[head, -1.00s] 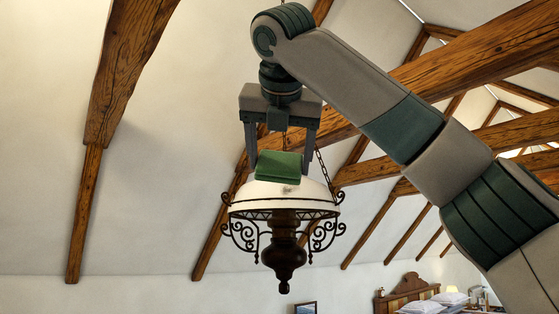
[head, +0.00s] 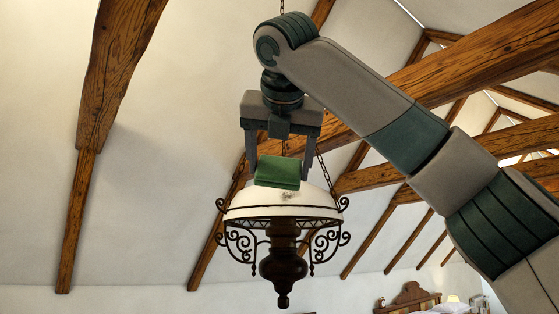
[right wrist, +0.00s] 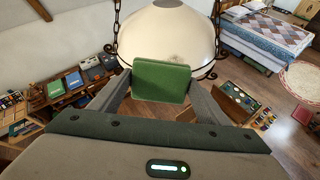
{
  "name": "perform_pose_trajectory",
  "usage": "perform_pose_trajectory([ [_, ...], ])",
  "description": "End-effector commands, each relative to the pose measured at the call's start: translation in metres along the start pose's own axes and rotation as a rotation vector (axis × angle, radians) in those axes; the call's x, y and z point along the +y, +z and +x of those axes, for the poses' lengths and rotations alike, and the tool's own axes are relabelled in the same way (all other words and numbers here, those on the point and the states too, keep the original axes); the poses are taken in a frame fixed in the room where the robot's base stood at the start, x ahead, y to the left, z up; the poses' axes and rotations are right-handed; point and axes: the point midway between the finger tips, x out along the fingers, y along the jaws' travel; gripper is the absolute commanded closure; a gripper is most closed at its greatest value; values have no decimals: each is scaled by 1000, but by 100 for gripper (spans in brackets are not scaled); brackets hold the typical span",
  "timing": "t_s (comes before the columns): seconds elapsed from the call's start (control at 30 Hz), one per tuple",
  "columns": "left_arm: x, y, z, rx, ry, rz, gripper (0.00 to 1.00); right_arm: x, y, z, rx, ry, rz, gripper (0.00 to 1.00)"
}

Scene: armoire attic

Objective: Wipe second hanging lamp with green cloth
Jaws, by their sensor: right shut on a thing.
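The hanging lamp (head: 283,208) has a white domed shade, dark scrolled metalwork and a dark turned body below, and hangs on chains. Its shade (right wrist: 165,30) also fills the top middle of the right wrist view, with a small dark smudge near its lower rim. My right gripper (head: 279,168) is shut on the green cloth (head: 278,172), a folded block held at the shade's upper side. The cloth (right wrist: 162,82) sits between the fingers in the right wrist view, overlapping the shade's edge; I cannot tell if they touch. My left gripper is out of view.
Wooden beams (head: 480,50) cross the sloped ceiling behind my right arm. A bed (right wrist: 265,35) stands below at right, a wooden desk with books (right wrist: 70,85) at left, and an open box (right wrist: 235,100) on the floor. Lamp chains (head: 325,172) run close beside the gripper.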

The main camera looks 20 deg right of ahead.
Motion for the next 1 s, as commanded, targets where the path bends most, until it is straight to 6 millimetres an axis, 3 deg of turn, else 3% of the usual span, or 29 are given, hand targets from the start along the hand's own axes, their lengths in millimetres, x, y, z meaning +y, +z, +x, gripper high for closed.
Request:
perform_pose_trajectory([
  [0.6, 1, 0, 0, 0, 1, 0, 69, -1, 0, 47, 1, -1, 1, 48],
  [1.0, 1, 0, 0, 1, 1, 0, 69, -1, 0, 52, 1, -1, 1, 48],
])
